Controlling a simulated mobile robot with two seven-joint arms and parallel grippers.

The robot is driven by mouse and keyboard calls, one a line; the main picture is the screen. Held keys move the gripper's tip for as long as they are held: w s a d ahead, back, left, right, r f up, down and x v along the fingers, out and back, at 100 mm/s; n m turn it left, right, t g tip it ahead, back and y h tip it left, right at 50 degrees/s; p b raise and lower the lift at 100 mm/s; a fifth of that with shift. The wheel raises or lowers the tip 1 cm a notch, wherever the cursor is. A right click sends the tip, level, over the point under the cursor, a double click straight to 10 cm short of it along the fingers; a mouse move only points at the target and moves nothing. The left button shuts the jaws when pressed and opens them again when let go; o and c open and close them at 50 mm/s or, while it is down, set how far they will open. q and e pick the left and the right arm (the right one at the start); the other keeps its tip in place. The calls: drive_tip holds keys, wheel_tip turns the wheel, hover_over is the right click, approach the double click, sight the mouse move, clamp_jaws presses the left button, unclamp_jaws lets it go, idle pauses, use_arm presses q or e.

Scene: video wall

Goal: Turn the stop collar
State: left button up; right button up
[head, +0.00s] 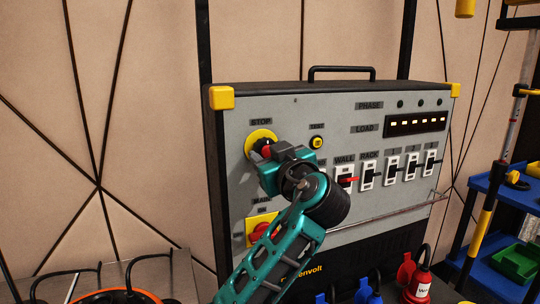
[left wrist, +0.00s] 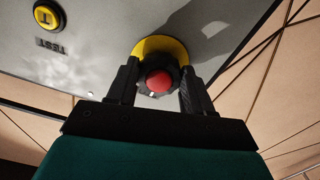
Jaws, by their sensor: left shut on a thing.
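The stop collar (left wrist: 152,99) is a dark ring around a red button (left wrist: 159,82), on a yellow round plate (head: 252,140) under the STOP label on the grey panel. In the head view my left gripper (head: 270,152) reaches it from below right and covers part of it. In the left wrist view the two black fingers of my left gripper (left wrist: 158,90) stand on either side of the collar, shut on it. The red button shows between the fingers. My right gripper is not in view.
The panel (head: 330,190) also carries a yellow TEST button (head: 317,143), a row of white switches (head: 391,168) and a red-and-yellow MAIN switch (head: 258,232) below the collar. Red and blue plugs (head: 418,286) hang below. A blue shelf (head: 500,225) stands at the right.

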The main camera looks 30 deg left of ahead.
use_arm(q)
drive_tip(key=m+p, duration=0.2)
drive_tip(key=m, duration=0.2)
drive_tip(key=shift+s+m, duration=0.1)
drive_tip(key=shift+m, duration=1.9)
drive_tip(key=shift+a, duration=0.1)
drive_tip(key=o, duration=1.1)
drive_tip(key=shift+c, duration=0.2)
